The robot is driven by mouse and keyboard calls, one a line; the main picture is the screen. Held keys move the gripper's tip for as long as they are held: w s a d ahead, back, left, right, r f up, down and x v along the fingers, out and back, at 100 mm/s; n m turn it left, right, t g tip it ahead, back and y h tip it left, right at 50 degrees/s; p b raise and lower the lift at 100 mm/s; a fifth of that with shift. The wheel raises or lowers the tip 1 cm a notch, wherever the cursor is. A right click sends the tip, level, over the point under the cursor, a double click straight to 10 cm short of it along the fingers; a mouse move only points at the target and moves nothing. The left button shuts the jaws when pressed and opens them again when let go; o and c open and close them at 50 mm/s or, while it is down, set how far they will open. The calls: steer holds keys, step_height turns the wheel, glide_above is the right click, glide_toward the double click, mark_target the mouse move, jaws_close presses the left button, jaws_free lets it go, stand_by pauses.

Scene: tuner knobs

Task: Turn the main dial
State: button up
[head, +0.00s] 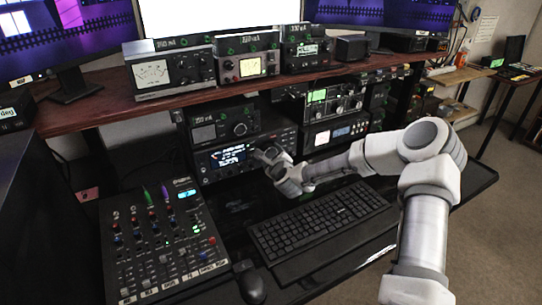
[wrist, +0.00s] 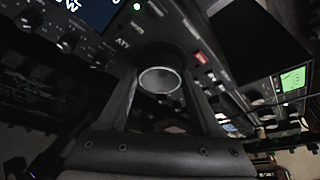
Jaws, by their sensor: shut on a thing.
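The main dial (wrist: 160,80) is a round dark knob with a pale rim on the front of the radio, seen in the middle of the wrist view. My gripper (wrist: 158,92) has one finger on each side of the dial and is shut on it. In the head view my gripper (head: 264,155) reaches the front of the radio (head: 205,177) on the lower shelf, right of its lit display (head: 228,157). The gripper hides the dial there, and any turn of the dial cannot be told.
Another radio with a knob (head: 239,129) sits directly above. More equipment (head: 336,133) stands to the right. A keyboard (head: 318,228), a mixer (head: 160,240) and a mouse (head: 250,284) lie on the desk in front. The wooden shelf (head: 110,112) runs overhead.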

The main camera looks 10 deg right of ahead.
steer(key=n+t+b, duration=0.1)
steer(key=n+b, duration=0.1)
steer(key=b, duration=0.1)
steer(key=n+h+b, duration=0.1)
steer(key=n+b, duration=0.1)
steer(key=b, duration=0.1)
steer(key=shift+a+f+t+h+b, duration=0.15)
steer(key=shift+f+t+h+b, duration=0.15)
steer(key=shift+f+t, duration=0.1)
steer(key=n+t+b, duration=0.1)
steer(key=n+b, duration=0.1)
steer(key=b, duration=0.1)
steer(key=shift+b, duration=0.4)
steer(key=shift+r+n+b, duration=0.1)
steer(key=shift+n+b, duration=0.6)
steer(key=shift+b, duration=0.05)
steer(key=shift+r+t, duration=0.1)
steer(key=shift+t, duration=0.2)
steer(key=o, duration=1.4)
steer(key=shift+h, duration=0.4)
steer(key=shift+s, duration=0.1)
steer(key=s, duration=0.5)
steer(key=s+a+p, duration=0.1)
steer(key=s, duration=0.5)
steer(key=s+p, duration=0.1)
steer(key=s, duration=0.5)
steer(key=shift+s+a, duration=0.15)
